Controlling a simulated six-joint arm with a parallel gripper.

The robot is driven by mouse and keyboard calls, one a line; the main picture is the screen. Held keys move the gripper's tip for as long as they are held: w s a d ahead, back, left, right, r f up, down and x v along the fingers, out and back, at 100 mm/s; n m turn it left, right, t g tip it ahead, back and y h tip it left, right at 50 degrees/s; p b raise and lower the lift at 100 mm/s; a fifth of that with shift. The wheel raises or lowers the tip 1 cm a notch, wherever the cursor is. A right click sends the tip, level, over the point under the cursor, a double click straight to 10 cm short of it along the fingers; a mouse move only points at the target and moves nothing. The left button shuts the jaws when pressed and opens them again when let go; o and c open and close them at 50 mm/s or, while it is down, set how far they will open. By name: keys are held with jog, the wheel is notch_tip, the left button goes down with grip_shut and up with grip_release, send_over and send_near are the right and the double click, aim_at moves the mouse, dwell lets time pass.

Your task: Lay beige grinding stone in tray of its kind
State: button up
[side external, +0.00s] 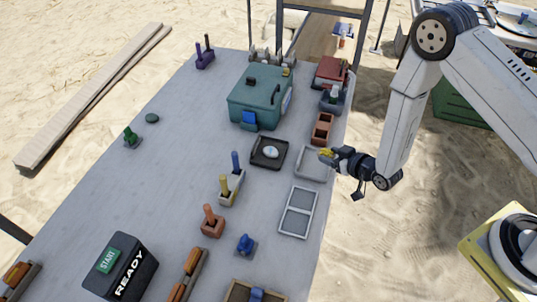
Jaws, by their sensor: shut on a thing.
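My gripper (327,155) is at the right edge of the table, over or beside a light grey tray (301,171). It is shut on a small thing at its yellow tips. The thing is mostly hidden and too small to name for sure, so I cannot tell if it is the beige grinding stone. A dark square tray (254,163) lies left of my gripper and holds a pale oval stone (271,152). A divided pale grey tray (298,211) lies nearer the camera and looks empty.
A teal case (252,100) stands behind the dark tray. A reddish-brown block (322,129) is behind the grey tray. Blue, yellow and orange pegs (209,212) stand left of the trays. A READY box (121,275) is front left. The table's left middle is mostly clear.

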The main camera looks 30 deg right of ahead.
jog(key=shift+w+a+f, duration=0.15)
jog(key=shift+w+f, duration=1.05)
jog(key=shift+f, duration=0.3)
jog(key=shift+w+f, duration=0.1)
jog(key=shift+w+f, duration=0.15)
jog(key=shift+f, duration=1.6)
jog(key=shift+f, duration=0.1)
jog(key=o, duration=1.3)
